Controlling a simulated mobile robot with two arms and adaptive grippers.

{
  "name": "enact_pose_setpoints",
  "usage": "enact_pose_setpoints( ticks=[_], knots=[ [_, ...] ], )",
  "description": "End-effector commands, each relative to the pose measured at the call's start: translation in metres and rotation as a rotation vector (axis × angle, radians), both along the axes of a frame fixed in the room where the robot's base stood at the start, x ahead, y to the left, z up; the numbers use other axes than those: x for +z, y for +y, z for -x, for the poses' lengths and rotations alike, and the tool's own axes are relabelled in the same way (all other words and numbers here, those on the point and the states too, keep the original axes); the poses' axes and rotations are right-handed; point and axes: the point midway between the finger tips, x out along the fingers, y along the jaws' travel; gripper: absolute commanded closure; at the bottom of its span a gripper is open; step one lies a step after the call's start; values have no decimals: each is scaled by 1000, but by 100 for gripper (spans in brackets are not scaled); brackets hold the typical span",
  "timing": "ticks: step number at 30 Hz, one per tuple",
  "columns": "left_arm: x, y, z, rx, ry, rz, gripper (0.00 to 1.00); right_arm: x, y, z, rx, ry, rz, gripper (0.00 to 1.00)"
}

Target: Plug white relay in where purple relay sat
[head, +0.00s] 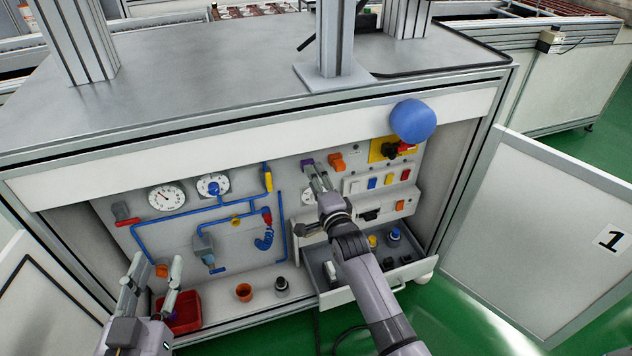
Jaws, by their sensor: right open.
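A small purple block (307,162), which looks like the purple relay, is on the upper part of the panel. My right gripper (315,168) reaches up to it and is open, its fingertips at or just in front of the block. Whether they touch it is too small to tell. My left gripper (156,264) is open and empty at the lower left, in front of the cabinet.
An open drawer (352,296) below my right arm holds yellow, blue and pale items. Blue pipes and gauges (166,197) fill the panel's left. An open door (563,240) is at right.

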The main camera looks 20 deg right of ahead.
Motion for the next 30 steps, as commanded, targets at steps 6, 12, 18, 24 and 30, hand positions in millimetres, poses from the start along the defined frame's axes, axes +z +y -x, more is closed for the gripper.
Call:
enact_pose_setpoints(
  ticks=[6, 12, 18, 24, 30],
  knots=[
    [-1, 0, 0, 1, 3, -1, 62, -1, -1, 15, 0, 1, 0, 59],
    [0, 0, 0, 0, 0, -1, 62, -2, -2, 53, 0, 2, 0, 59],
    [1, 0, 0, 0, -1, -1, 62, -1, -3, 92, 0, 2, 0, 59],
    [1, 0, 0, 0, -1, -1, 62, 0, -4, 115, 0, 0, 0, 59],
    [1, 0, 0, 0, -2, -1, 62, 1, -4, 120, 0, -1, 0, 59]
  ],
)
